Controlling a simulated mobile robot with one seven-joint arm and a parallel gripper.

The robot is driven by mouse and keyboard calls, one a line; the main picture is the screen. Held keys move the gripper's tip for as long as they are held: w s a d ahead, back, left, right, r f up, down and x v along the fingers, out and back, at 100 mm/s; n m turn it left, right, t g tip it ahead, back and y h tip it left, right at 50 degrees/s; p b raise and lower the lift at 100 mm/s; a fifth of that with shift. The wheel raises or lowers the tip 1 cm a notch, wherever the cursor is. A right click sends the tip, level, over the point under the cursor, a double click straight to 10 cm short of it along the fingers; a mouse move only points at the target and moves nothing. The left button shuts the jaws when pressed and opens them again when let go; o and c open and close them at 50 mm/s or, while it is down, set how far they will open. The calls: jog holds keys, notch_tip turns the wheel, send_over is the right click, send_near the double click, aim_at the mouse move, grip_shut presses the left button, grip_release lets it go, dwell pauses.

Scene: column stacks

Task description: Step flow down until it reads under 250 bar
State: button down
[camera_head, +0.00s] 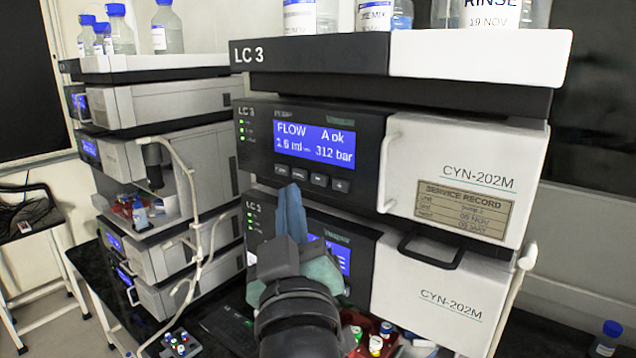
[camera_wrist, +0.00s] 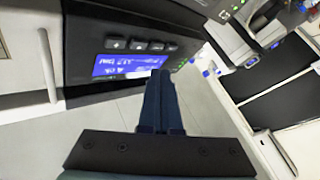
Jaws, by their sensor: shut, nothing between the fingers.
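The LC 3 pump module (camera_head: 262,125) has a blue display (camera_head: 312,144) reading FLOW, A ok, 312 bar, and a flow that looks like 1.6 ml, though the digit is blurred. A row of several small buttons (camera_head: 319,180) runs under the display. My gripper (camera_head: 291,190) is shut and empty, its blue fingertips pointing up just below the left buttons. I cannot tell if they touch the panel. In the wrist view the picture is turned over: the buttons (camera_wrist: 136,45) lie above the display (camera_wrist: 125,65), and my fingertips (camera_wrist: 160,76) overlap the display's edge.
A second module (camera_head: 440,290) sits below, its display partly hidden by my gripper. A white door handle (camera_head: 387,170) projects right of the display. Bottles (camera_head: 374,14) stand on top. Another stack (camera_head: 160,105) with tubing is at left. Colored-cap vials (camera_head: 375,345) are low in front.

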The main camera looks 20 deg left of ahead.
aim_at(308, 171)
jog(key=shift+w+d+b, duration=0.15)
jog(key=shift+w+d, duration=0.1)
jog(key=shift+w, duration=0.35)
jog(key=shift+w+d+b, duration=0.15)
jog(key=shift+w+d, duration=0.05)
jog(key=shift+w, duration=0.4)
dwell(1.2)
jog(key=shift+w+d, duration=0.15)
jog(key=shift+w, duration=0.25)
jog(key=shift+w+d+b, duration=0.15)
jog(key=shift+w+b, duration=0.2)
jog(key=shift+b, duration=0.1)
dwell(0.5)
dwell(0.3)
jog(key=shift+s+a, duration=0.3)
jog(key=shift+s, duration=0.5)
jog(key=s, duration=0.1)
jog(key=s+a, duration=0.1)
jog(key=s, duration=0.2)
jog(key=shift+s+a+p, duration=0.35)
